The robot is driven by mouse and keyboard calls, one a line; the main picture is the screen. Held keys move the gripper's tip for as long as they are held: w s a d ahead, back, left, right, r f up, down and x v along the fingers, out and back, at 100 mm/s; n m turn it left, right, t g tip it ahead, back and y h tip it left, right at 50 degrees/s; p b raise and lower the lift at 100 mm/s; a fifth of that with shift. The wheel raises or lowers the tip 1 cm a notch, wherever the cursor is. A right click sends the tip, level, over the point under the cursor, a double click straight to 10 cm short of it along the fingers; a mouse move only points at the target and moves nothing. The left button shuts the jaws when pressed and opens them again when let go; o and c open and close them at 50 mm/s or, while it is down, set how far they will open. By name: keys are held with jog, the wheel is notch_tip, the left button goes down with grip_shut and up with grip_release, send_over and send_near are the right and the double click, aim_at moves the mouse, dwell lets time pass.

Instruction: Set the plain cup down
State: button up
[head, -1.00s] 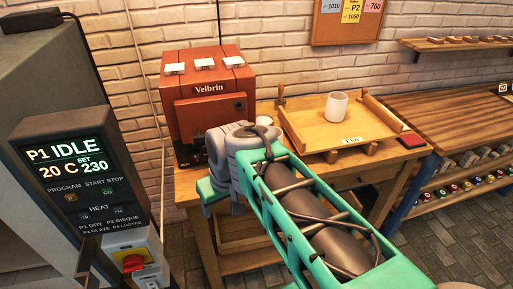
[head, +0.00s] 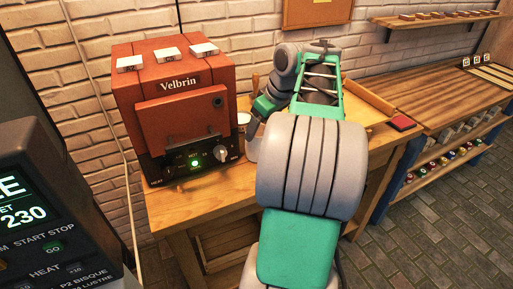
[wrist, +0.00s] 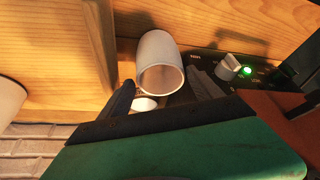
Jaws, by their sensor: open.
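A plain white cup (wrist: 158,62) stands on the wooden table beside the red Velbrin machine, its open mouth facing the wrist camera. My gripper (wrist: 164,90) is open, with one dark finger on each side of the cup; I cannot tell whether either touches it. In the head view, my arm hides part of a white cup (head: 244,118) right of the machine. A smaller white thing (wrist: 145,104) shows below the cup in the wrist view, mostly hidden.
The Velbrin machine (head: 176,100) stands close by, its knob and green light (wrist: 245,70) near the right finger. A wooden rim (wrist: 97,45) is left of the cup. Another white rounded thing (wrist: 9,98) is at the wrist view's left edge. The workbench (head: 430,85) is at right.

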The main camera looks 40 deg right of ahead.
aim_at(258, 133)
jog(key=x, duration=0.3)
jog(key=shift+w+a+f+b, duration=0.1)
jog(key=shift+w+f+b, duration=0.05)
jog(key=shift+f+b, duration=0.15)
jog(key=shift+r, duration=0.1)
jog(key=c, duration=1.2)
jog(key=shift+r, duration=0.1)
jog(key=shift+c, duration=1.4)
